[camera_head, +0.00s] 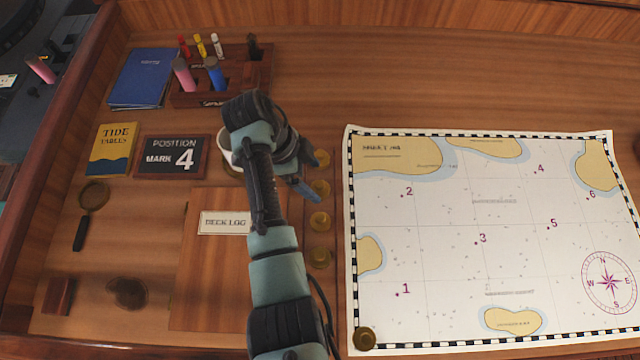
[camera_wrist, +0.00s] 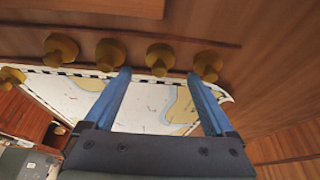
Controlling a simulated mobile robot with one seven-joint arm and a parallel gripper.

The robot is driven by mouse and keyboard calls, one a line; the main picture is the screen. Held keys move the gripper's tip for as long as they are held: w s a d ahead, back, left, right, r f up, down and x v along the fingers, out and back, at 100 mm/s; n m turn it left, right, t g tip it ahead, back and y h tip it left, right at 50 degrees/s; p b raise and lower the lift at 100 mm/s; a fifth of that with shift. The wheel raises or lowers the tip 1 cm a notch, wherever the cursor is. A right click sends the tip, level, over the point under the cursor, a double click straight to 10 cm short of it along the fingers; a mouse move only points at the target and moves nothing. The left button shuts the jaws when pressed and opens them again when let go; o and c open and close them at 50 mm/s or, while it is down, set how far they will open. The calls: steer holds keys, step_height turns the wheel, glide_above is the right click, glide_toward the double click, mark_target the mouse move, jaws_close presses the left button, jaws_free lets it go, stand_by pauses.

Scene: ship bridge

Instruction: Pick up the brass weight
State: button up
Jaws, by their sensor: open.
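Several brass weights stand in a column left of the chart in the head view, the farthest (camera_head: 321,158) at the top, then a second (camera_head: 320,188), a third (camera_head: 320,222) and a nearest (camera_head: 320,256). Another brass weight (camera_head: 364,339) sits on the chart's lower left corner. My gripper (camera_head: 312,180) is open and empty beside the two farthest weights. In the wrist view my gripper (camera_wrist: 158,76) has its blue fingers apart, with the second-farthest weight (camera_wrist: 160,58) beyond and between the tips. The farthest weight (camera_wrist: 207,65) appears by the right fingertip. I cannot tell whether either finger touches a weight.
The chart (camera_head: 450,220) covers the right side. My arm partly covers the deck log (camera_head: 205,280) and a white cup (camera_head: 229,160). A pen rack (camera_head: 235,90), blue book (camera_head: 143,78), position plaque (camera_head: 171,156) and magnifier (camera_head: 92,200) lie left.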

mark_target(319, 183)
steer(key=shift+p+x, duration=0.35)
steer(key=shift+x, duration=1.6)
steer(key=shift+r, duration=0.1)
jaws_close()
